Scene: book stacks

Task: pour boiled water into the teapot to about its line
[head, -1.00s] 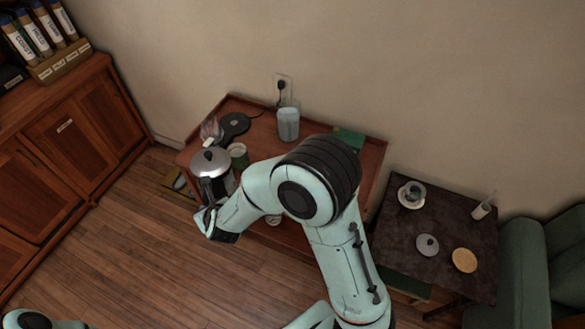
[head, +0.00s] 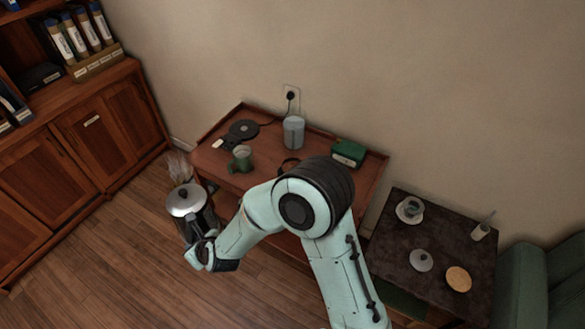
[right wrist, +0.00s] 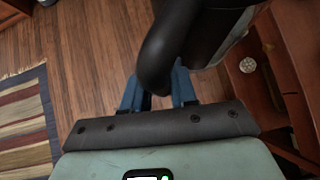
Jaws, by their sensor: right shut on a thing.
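On the dark side table, an open round vessel (head: 410,209), apparently the teapot, stands on a pale saucer. A grey lid (head: 421,260) lies apart from it. The teapot's line and water level cannot be made out. My left gripper is out of view.
The wooden cabinet top (head: 222,187) holds a round black base (head: 243,129), a green mug (head: 242,158), a grey canister (head: 293,132) and a green box (head: 348,152). The dark table (head: 390,250) also bears a round tan disc (head: 458,279) and a small holder (head: 481,231).

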